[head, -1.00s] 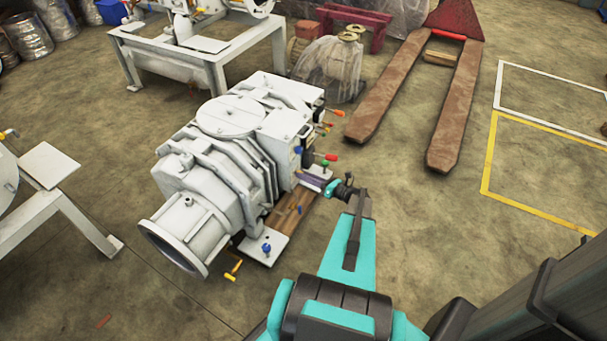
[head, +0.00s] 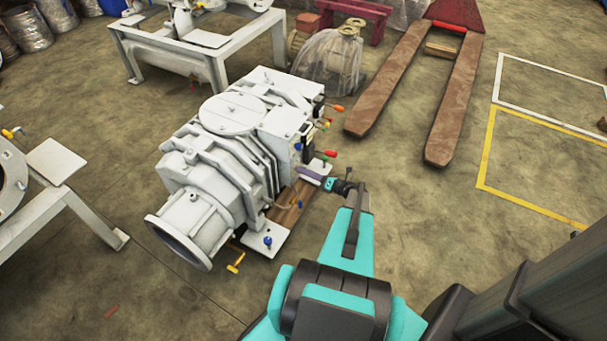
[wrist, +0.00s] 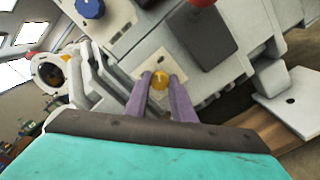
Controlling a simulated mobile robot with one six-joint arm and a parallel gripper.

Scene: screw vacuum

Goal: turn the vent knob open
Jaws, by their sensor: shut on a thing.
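The white vacuum pump (head: 225,135) stands on the floor at centre left in the head view, with several coloured knobs and levers on its right side. My gripper (wrist: 162,82) has two purple fingers, one on each side of a small round yellow knob (wrist: 159,80) on a pale square plate in the wrist view. It is shut on this knob. In the head view my gripper (head: 311,174) reaches the pump's lower right side, and the yellow knob between its fingers cannot be made out there.
In the wrist view a blue knob (wrist: 90,8) lies up and left of my fingers. A red-tipped lever (head: 330,154) sticks out just above my gripper in the head view. A brown pallet jack (head: 455,105) stands behind.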

